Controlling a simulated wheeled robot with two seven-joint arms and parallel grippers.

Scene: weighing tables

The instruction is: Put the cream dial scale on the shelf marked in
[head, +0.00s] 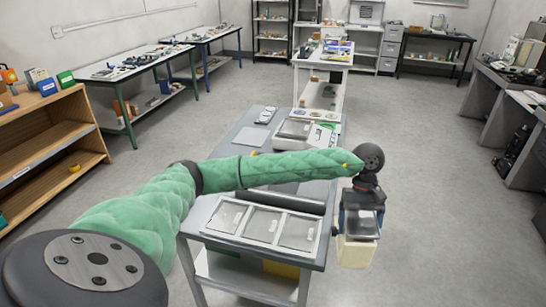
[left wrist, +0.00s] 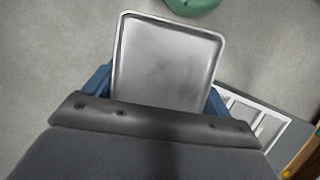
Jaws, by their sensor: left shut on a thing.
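The cream dial scale (head: 357,252) hangs below my left gripper (head: 361,228), to the right of the near table and clear of its edge. The gripper is shut on it, with blue fingers at its sides. In the left wrist view the scale's silver metal pan (left wrist: 168,62) lies flat in front of the gripper, between the blue fingers. The dial face is not visible. A wooden shelf unit (head: 45,150) stands at the far left; I cannot read any "in" mark on a shelf. My right gripper is out of sight.
The near grey table (head: 235,135) carries a three-part tray (head: 262,226) and a lower shelf. The floor (head: 440,200) on the right is open.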

